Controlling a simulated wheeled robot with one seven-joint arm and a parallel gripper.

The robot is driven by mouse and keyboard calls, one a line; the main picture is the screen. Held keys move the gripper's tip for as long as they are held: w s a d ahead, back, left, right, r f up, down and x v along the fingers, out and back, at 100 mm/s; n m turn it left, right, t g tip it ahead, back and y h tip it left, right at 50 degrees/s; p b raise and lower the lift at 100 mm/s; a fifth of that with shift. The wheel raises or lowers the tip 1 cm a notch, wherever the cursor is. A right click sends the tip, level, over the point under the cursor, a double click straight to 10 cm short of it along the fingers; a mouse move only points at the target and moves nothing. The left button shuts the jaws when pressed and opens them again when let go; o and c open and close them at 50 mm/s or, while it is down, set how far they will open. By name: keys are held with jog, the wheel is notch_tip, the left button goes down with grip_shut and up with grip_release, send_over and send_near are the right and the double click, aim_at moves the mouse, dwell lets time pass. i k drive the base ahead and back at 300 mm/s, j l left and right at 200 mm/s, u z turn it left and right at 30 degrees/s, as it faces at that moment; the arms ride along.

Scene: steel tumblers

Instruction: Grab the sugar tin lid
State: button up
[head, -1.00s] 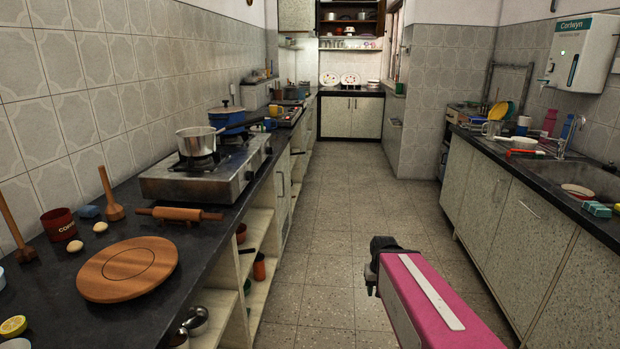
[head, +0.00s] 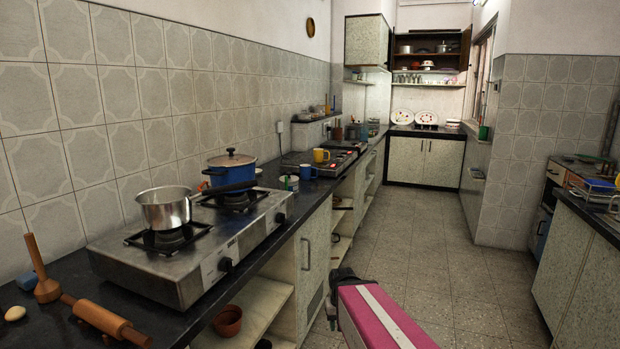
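I cannot pick out a sugar tin lid in the head view. A small pale tin with green on it (head: 288,183) stands on the left counter beyond the stove, but its label is too small to read. My pink arm link shows at the bottom, over the floor to the right of the left counter, with a dark joint at its far end. No gripper fingers show.
The left counter carries a rolling pin (head: 107,321), a steel stove (head: 197,262), a saucepan (head: 164,208), a blue pot (head: 231,170), a blue mug (head: 307,172) and a yellow mug (head: 320,155). The tiled floor (head: 425,250) ahead is clear.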

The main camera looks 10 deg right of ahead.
aim_at(292, 178)
jog(key=i+l, duration=0.25)
jog(key=l, duration=0.15)
jog(key=i+l, duration=0.2)
jog(key=l, duration=0.15)
jog(key=i+l, duration=0.15)
jog(key=l, duration=0.15)
jog(key=z, duration=0.05)
